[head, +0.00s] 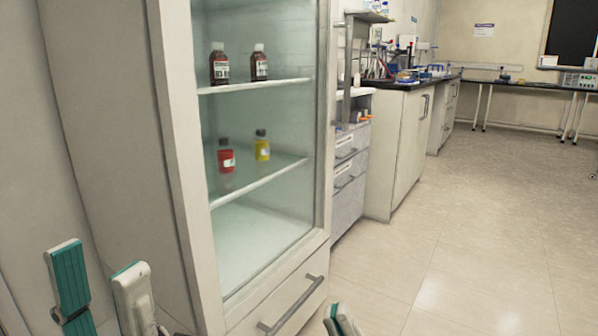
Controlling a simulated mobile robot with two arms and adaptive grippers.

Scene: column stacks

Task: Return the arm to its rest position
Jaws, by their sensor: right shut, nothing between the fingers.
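My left gripper (97,258) is at the bottom left of the head view, in front of the cabinet's left side. Its two teal-padded fingers stand apart with nothing between them. Only the tip of my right gripper (342,321) shows at the bottom edge, just right of the cabinet's drawer. It is shut, and I see nothing held at the visible tip. The rest of it is cut off by the frame.
A tall white glass-fronted cabinet (184,150) stands close ahead. It holds two dark bottles (218,68) (260,66), a red bottle (226,160) and a yellow bottle (262,148). Its lower drawer has a handle (290,306). Counters (398,150) stand behind. The floor (480,240) at right is clear.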

